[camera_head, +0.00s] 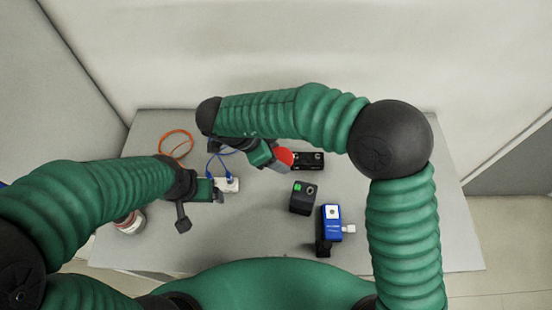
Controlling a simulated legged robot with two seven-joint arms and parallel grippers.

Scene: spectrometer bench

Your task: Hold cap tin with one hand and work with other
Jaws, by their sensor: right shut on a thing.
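A round tin (130,222) with a whitish and reddish look stands at the left of the table, partly hidden by my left arm; I take it to be the cap tin. My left gripper (203,205) is over the table to the right of the tin, apart from it, beside a white box. Its jaw opening is unclear. My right gripper (273,157) reaches in at the middle back and is shut on a red rounded thing (285,155), mostly hidden by the gripper.
A white box (229,186) has blue cables (211,163) plugged in. An orange cable loop (176,137) lies back left. A black device (309,161) is by the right gripper. A black box with a green button (303,197) and a blue device (331,221) stand right of middle. The right table area (455,230) is clear.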

